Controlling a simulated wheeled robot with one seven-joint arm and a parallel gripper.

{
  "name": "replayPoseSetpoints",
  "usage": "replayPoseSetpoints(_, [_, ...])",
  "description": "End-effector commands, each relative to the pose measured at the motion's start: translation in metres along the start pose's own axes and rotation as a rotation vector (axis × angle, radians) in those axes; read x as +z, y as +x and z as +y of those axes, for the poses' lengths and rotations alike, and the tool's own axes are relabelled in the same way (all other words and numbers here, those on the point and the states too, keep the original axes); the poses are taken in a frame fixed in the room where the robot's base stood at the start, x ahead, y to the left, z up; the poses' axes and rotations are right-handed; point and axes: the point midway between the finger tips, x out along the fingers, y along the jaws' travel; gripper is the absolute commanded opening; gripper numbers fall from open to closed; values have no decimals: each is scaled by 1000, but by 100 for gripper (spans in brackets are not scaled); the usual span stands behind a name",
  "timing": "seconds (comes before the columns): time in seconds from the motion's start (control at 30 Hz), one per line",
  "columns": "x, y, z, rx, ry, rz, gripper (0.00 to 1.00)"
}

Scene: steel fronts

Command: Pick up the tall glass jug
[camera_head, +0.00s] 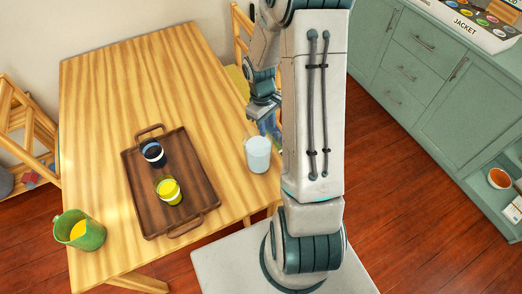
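A pale, see-through glass vessel (258,156), which looks like the tall glass jug, stands upright near the right edge of the wooden table (105,85). My gripper (266,115) is above and beyond it in the picture, apart from it as far as I can see. The gripper is small and partly hidden by my own arm, so its fingers cannot be made out clearly.
A brown wooden tray (185,193) on the table holds a dark blue cup (154,154) and a yellow cup (168,191). A green cup (80,231) stands at the table's front left corner. Chairs stand left (22,130) and behind. Green cabinets (440,90) are on the right.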

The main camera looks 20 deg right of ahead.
Motion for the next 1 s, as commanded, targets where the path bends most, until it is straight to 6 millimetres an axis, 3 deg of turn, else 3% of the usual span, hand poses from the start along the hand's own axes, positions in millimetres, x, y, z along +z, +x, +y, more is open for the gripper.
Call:
replayPoseSetpoints(0.27, [1,16,-1,-2,0,-4,31])
replayPoseSetpoints(0.6, [-1,54,-1,-1,1,-2,31])
replayPoseSetpoints(0.93, [-2,59,-1,0,1,0,31])
replayPoseSetpoints(1.0, [-2,59,-1,0,1,0,12])
